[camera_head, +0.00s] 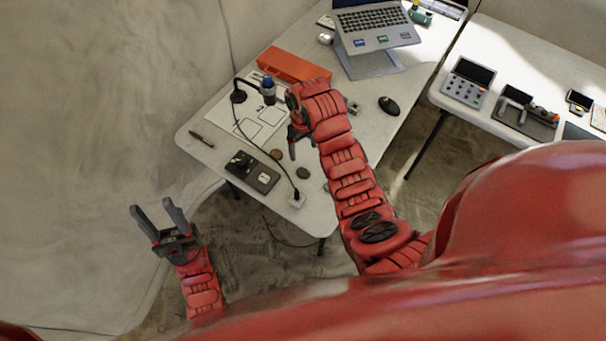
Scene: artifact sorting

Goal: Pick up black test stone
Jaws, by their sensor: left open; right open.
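Several small dark things lie on the left table, and I cannot tell for sure which is the black test stone. A dark round piece (303,173) lies near the front edge. A brownish round piece (277,155) lies to its left. A black lump (241,159) sits on a dark tray (262,187) beside a small white item (264,177). My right gripper (292,148) is over the table, close above the round pieces, open and partly hidden by its own arm. My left gripper (155,218) is open and empty, off the table's left front side.
A second table (527,60) with devices stands right, across a gap.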

